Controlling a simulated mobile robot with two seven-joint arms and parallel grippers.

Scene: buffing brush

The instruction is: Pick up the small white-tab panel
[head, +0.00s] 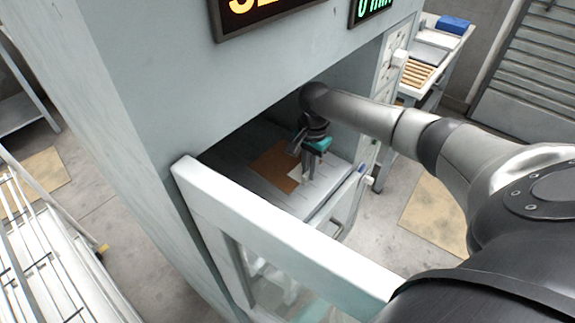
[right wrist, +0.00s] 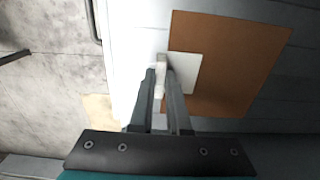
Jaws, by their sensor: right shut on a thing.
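The small panel is a brown sheet (head: 270,165) lying on the floor of the open machine chamber. It carries a white square (right wrist: 187,75) with a narrow white tab (right wrist: 161,62) at its edge. In the right wrist view the brown sheet (right wrist: 232,60) is right of the fingers. My right gripper (head: 306,180) reaches down into the chamber over the white part. In the right wrist view its two fingers (right wrist: 161,78) are shut on the white tab, close to the chamber floor. My left gripper is in neither view.
The chamber's white-framed door (head: 270,235) stands open in front. The machine's overhang (head: 240,80) with lit displays is above my right arm. A side table with a wooden slatted item (head: 417,73) and a blue item (head: 453,25) stands behind. A white rack (head: 45,260) is at the left.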

